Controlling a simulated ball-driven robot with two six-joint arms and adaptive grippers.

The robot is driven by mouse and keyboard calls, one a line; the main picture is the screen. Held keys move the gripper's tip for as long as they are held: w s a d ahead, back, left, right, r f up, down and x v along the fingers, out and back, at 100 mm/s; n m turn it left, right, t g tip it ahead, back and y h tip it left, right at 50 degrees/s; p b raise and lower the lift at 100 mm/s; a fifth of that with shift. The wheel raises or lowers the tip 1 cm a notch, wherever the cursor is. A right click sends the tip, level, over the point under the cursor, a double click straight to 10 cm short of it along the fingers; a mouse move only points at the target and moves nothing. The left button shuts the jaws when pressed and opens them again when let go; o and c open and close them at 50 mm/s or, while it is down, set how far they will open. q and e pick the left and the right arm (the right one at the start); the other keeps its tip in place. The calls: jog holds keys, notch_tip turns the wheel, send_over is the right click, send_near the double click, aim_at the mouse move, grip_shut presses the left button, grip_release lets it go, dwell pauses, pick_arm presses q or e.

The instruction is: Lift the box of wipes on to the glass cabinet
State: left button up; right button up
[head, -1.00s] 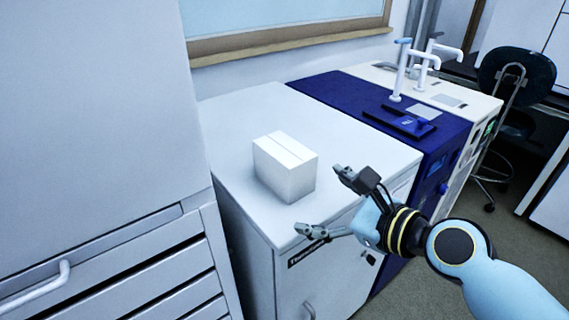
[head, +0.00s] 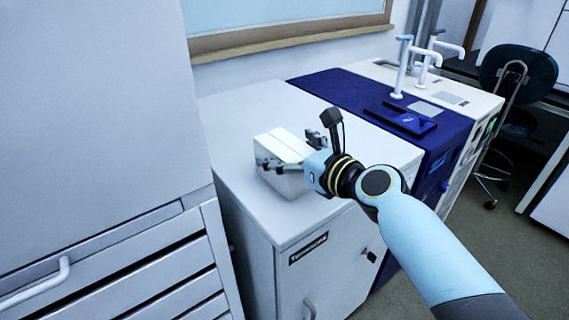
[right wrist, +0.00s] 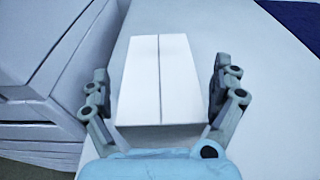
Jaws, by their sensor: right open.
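The box of wipes (head: 282,152) is a plain white carton with a seam along its top. It sits upright on a white cabinet top (head: 245,112). My right gripper (head: 289,150) is open, with its fingers over and around the box. In the right wrist view the box (right wrist: 160,80) lies between the two spread fingers (right wrist: 160,90), with a visible gap on each side. My left gripper is not in view. I cannot tell which thing is the glass cabinet; no glass front shows.
A tall grey unit with drawers (head: 100,90) stands close on the left. A blue-topped instrument (head: 345,97) and a white one with taps (head: 455,95) stand to the right. A window ledge (head: 290,40) runs behind. A dark chair (head: 515,75) is at the far right.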

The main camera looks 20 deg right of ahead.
jog(key=shift+w, duration=0.2)
jog(key=shift+s, duration=0.1)
jog(key=c, duration=1.3)
jog(key=shift+o, duration=0.2)
